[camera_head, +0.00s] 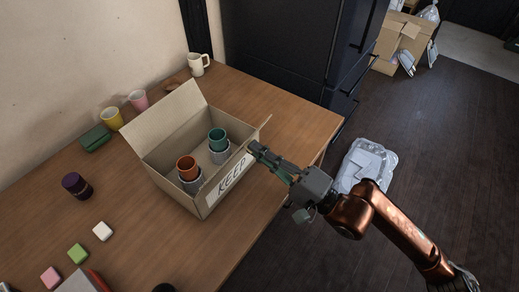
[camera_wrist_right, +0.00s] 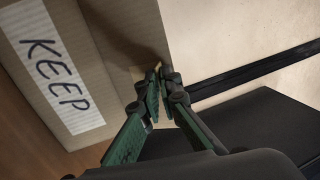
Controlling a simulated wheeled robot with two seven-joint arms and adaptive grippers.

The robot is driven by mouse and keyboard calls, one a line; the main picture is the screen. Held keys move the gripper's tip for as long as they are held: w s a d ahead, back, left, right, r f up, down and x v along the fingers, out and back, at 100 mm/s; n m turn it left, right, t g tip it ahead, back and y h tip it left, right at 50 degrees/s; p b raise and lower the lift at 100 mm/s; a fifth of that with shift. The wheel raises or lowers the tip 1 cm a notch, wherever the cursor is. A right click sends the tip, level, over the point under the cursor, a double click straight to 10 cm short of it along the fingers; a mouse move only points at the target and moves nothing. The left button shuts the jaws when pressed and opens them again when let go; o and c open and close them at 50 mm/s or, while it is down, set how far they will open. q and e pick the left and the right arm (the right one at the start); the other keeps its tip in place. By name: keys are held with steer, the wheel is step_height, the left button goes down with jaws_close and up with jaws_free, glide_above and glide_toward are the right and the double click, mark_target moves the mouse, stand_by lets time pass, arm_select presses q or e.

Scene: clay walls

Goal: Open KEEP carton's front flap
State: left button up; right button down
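The KEEP carton (camera_head: 207,206) stands open-topped on the table, with its labelled face towards the lower right. The label (camera_head: 231,178) also shows in the right wrist view (camera_wrist_right: 58,72). A tall flap (camera_head: 165,117) stands up on its left side, and a small flap (camera_head: 265,124) sticks out at its far right. I cannot clearly make out the front flap. My right gripper (camera_head: 254,149) is at the far end of the carton's front top edge. In the wrist view, its fingertips (camera_wrist_right: 160,76) are close together beside cardboard; I see nothing clearly held. My left gripper is out of view.
Orange (camera_head: 186,168) and teal (camera_head: 217,139) cups sit in grey cups inside the carton. A dark cabinet (camera_head: 285,45) rises behind. Bare table lies in front.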

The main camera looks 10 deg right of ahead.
steer(key=shift+w+a+f, duration=0.1)
steer(key=shift+f, duration=0.6)
steer(key=c, duration=2.2)
jaws_free()
steer(key=shift+w, duration=0.1)
steer(key=shift+c, duration=0.2)
steer(key=shift+o, duration=0.2)
steer(key=shift+r, duration=0.25)
steer(key=v, duration=1.2)
steer(key=shift+r, duration=0.1)
